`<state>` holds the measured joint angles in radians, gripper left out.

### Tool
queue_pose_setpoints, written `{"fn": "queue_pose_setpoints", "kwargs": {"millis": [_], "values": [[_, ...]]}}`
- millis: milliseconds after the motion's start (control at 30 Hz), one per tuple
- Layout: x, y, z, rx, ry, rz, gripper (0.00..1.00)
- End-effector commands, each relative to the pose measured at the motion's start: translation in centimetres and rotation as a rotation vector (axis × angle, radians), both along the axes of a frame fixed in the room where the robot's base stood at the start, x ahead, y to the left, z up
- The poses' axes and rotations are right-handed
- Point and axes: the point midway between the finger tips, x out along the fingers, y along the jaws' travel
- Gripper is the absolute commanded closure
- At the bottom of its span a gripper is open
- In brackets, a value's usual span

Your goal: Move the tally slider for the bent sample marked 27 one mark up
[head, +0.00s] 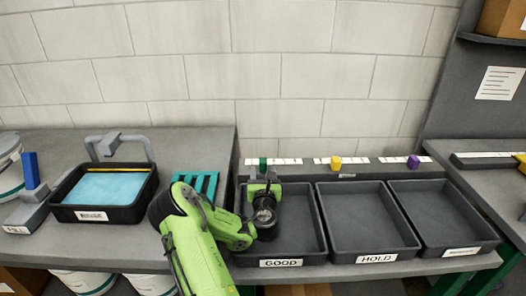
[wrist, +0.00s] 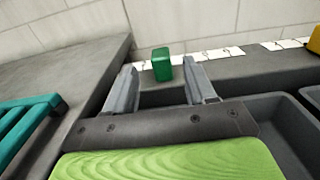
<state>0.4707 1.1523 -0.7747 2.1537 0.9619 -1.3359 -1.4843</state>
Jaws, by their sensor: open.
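Three tally sliders stand on white marked strips along the ledge behind the trays. The green slider (head: 263,163) is behind the GOOD tray (head: 316,236), the yellow slider (head: 335,163) behind the HOLD tray (head: 409,232), and the purple slider (head: 413,161) behind the right tray (head: 487,226), whose label is too small to read. My gripper (head: 263,176) is over the back of the GOOD tray, open and empty. In the wrist view, the green slider (wrist: 162,66) shows between the spread fingers (wrist: 160,78), seemingly just beyond their tips; contact cannot be told. No sample marked 27 is discernible.
The trays look empty. A black bin (head: 103,213) with light-blue contents stands at left, beside a blue-handled block (head: 31,172). A teal rack (head: 208,183) lies left of the GOOD tray. The wall (head: 300,95) rises behind; a shelf unit (head: 445,90) stands at right.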

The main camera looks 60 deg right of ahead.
Motion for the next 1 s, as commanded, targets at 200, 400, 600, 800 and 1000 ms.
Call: {"fn": "queue_pose_setpoints", "kwargs": {"millis": [200,400,600,800,1000], "values": [[1.2,-2.5,0.8,0.000,0.000,0.000,0.45],[2.3,-4.6,0.7,0.001,-0.002,0.001,0.45],[3.2,-6.4,0.4,0.000,-0.001,-0.001,0.45],[3.4,-6.7,0.0,0.000,0.000,0.000,0.45],[3.4,-6.6,0.0,0.000,0.000,0.000,0.57]]}}
